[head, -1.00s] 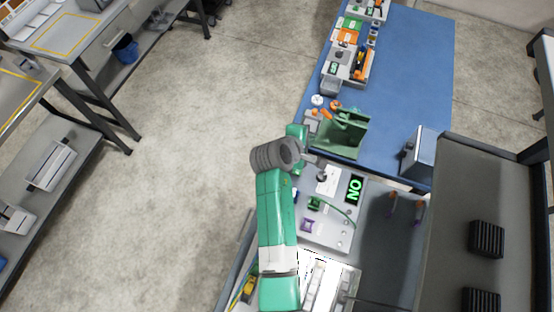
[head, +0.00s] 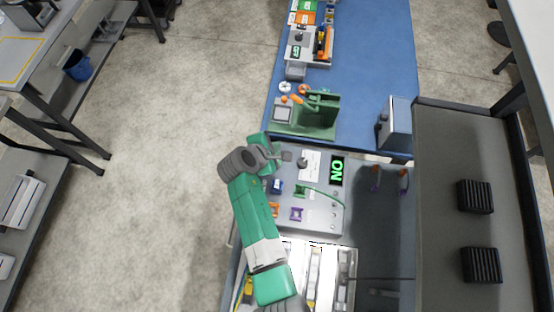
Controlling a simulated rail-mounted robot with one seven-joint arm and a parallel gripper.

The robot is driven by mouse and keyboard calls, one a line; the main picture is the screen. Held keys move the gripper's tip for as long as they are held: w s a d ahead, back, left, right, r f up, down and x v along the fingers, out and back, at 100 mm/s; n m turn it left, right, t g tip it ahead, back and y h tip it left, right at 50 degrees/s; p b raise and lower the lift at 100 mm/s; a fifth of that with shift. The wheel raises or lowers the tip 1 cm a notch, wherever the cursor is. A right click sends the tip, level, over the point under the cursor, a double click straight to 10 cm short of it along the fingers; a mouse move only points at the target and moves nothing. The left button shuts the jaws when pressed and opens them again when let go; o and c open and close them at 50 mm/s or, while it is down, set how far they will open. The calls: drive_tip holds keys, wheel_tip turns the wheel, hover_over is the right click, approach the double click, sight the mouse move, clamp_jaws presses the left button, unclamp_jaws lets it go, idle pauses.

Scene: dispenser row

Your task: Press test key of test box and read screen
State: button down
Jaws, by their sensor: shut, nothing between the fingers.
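The test box (head: 320,216) is a grey panel below the blue table's near end. Its dark screen (head: 337,170) shows bright green letters N and O, turned sideways; I cannot tell their reading order. A white label (head: 312,160) lies left of the screen, with a dark round knob-like part (head: 302,163) at its edge. My gripper (head: 286,156) is shut and empty at the box's upper left, just left of that part. Whether it touches the box is unclear. I cannot make out which part is the test key; my gripper and wrist hide some of the panel's upper left corner.
Blue (head: 277,187), green (head: 300,191), orange (head: 273,210) and purple (head: 297,214) pieces sit on the panel. A green fixture (head: 315,118) stands just beyond on the blue table (head: 370,60). A grey box (head: 395,123) stands right.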

wheel_tip(320, 180, down, 6)
drive_tip(key=b, duration=0.5)
drive_tip(key=shift+f, duration=0.5)
drive_tip(key=shift+f+b, duration=0.15)
drive_tip(key=shift+b, duration=0.15)
idle(1.0)
drive_tip(key=shift+f, duration=0.25)
drive_tip(key=shift+f+b, duration=0.35)
drive_tip(key=shift+f, duration=0.1)
idle(0.5)
idle(0.4)
drive_tip(key=shift+r+p, duration=0.85)
drive_tip(key=shift+p, duration=0.1)
